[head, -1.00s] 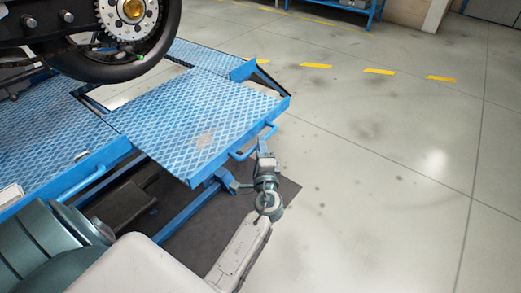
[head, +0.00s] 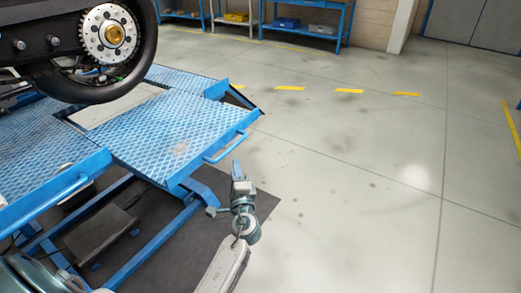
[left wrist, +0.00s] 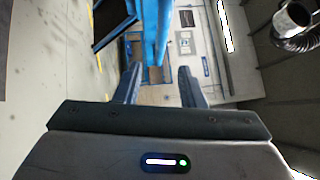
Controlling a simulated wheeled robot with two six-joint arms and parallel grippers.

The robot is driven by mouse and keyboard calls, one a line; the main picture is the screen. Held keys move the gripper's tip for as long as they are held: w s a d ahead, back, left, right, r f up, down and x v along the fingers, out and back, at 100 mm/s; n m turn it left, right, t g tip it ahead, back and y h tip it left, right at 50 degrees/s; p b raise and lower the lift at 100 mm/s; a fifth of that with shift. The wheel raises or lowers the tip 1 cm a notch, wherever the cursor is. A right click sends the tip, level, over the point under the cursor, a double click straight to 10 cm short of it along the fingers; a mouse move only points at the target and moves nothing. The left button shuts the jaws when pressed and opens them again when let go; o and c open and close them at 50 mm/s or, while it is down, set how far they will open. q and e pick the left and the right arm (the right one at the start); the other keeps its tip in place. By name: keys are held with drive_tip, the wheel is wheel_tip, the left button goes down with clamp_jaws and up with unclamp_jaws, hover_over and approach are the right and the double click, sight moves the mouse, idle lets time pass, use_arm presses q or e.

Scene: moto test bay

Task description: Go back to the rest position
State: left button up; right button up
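My left gripper (head: 238,172) is in the middle of the head view, just right of the blue motorcycle lift (head: 170,182). It appears beside the lift's blue side handle (head: 226,148), with a small gap in the picture. In the left wrist view its two fingers (left wrist: 160,78) stand apart with nothing between them; a blue part of the lift (left wrist: 155,30) shows beyond. My right gripper is in neither view.
A motorcycle wheel (head: 112,40) stands above the lift at the upper left. A dark mat (head: 150,245) lies under the lift. Blue shelves (head: 345,25) stand at the back wall. The grey floor (head: 350,200) to the right is clear, with yellow dashes.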

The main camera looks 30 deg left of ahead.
use_arm(q)
drive_tip(key=shift+s, duration=0.1)
